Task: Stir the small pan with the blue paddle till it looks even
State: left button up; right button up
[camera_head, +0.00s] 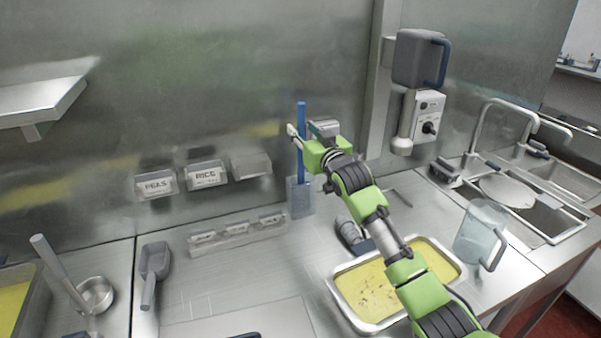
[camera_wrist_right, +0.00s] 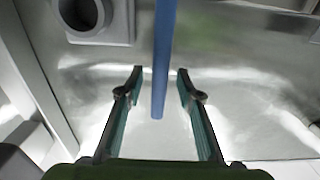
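The blue paddle (camera_head: 301,113) stands upright in a clear bluish holder (camera_head: 306,204) against the back wall. My right gripper (camera_head: 297,142) is at the upper part of its handle. In the right wrist view the fingers (camera_wrist_right: 160,74) are spread apart, with the blue handle (camera_wrist_right: 163,45) between them and gaps on both sides. The pan (camera_head: 340,302) sits on the counter, holding yellow contents with brown specks on its left part. My right arm passes over the pan and hides part of it. My left gripper is not in view.
A clear jug (camera_head: 478,232) stands right of the pan, near the sink. A grey scoop (camera_head: 155,262) and a small ladle or pot (camera_head: 95,294) lie at left. Labelled bins (camera_head: 206,174) hang on the wall. A wall-mounted grey unit (camera_head: 417,60) is right of the paddle.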

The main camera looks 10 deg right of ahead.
grip_shut()
notch_tip(320, 180, up, 8)
jog(key=p, duration=0.7)
jog(key=shift+r, duration=0.1)
